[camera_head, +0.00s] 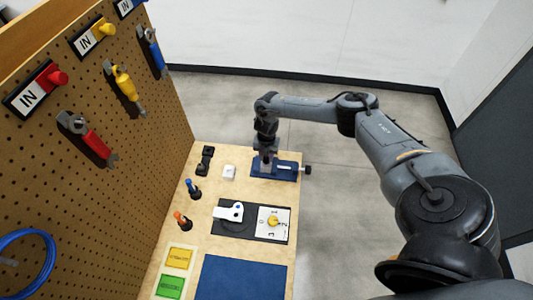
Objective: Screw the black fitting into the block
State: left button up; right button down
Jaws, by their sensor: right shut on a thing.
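My right gripper (265,160) points down at the blue vise (286,171) near the far right corner of the wooden table. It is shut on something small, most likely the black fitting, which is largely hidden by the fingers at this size. The block cannot be told apart clearly; a grey shape under the gripper sits at the vise. Whether the fitting touches the block or its thread cannot be seen. My left gripper is outside the picture.
A white piece (229,171) and a black holder (206,160) stand left of the vise. Nearer are two small drivers (194,188), a black plate (250,234) with white parts, a blue mat (243,279) and coloured trays (179,258). A pegboard (150,150) with pliers rises left.

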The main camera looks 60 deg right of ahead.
jog(key=shift+m, duration=0.6)
jog(key=shift+r+m+p, duration=0.15)
jog(key=shift+m+p, duration=1)
jog(key=shift+m, duration=0.05)
jog(key=shift+m+p, duration=0.3)
jog(key=shift+m, duration=0.4)
